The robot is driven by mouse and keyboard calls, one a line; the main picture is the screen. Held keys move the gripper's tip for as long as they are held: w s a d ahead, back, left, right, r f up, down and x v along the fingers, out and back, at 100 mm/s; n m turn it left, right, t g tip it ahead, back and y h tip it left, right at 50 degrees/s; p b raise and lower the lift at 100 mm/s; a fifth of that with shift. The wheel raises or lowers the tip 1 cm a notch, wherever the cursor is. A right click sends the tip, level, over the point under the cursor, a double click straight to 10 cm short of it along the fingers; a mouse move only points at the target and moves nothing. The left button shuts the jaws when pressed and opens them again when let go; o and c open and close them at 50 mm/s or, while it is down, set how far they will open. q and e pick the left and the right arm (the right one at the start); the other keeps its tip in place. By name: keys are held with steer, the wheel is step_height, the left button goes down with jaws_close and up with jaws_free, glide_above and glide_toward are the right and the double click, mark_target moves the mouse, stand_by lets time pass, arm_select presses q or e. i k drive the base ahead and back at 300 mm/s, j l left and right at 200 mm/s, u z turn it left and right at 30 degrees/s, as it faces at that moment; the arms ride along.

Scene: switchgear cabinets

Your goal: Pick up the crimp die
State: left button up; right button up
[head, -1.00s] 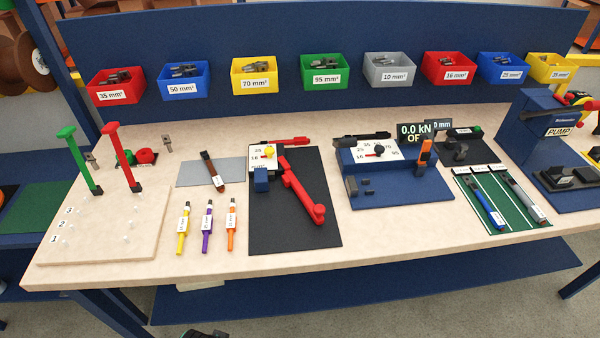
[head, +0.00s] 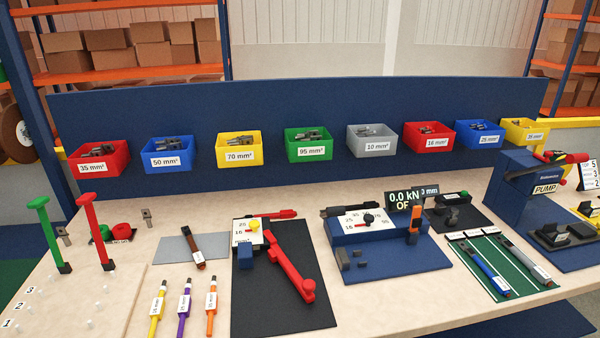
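I cannot tell for sure which part is the crimp die. Small dark grey blocks (head: 343,259) stand on the blue press base (head: 400,264), in front of its white dial plate. More dark blocks (head: 556,233) sit on a dark holder at the far right, by the blue pump unit (head: 520,185). Grey metal parts lie in the labelled bins along the back panel, such as the green 95 mm² bin (head: 308,151); their shapes are too small to tell. Neither of my grippers is in view.
A black mat (head: 285,310) with a red-handled tool (head: 289,274) lies mid-bench. Left are a pegboard with green and red posts (head: 95,235) and several cable pieces. Bare bench shows between the stations.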

mark_target(549, 230)
steer(key=z, duration=1.4)
steer(key=i+l+u, duration=0.1)
steer(key=l, duration=0.2)
steer(key=i+l+u, duration=0.25)
steer(key=l, duration=0.4)
steer(key=i+l+z, duration=0.1)
steer(key=i+z, duration=0.15)
steer(key=i, duration=0.2)
steer(key=i+z, duration=0.25)
steer(key=i, duration=0.15)
steer(key=l+u, duration=0.25)
steer(key=l, duration=0.45)
steer(key=l+u, duration=0.25)
steer(key=l, duration=0.4)
steer(key=i+j, duration=0.15)
steer(key=j, duration=0.1)
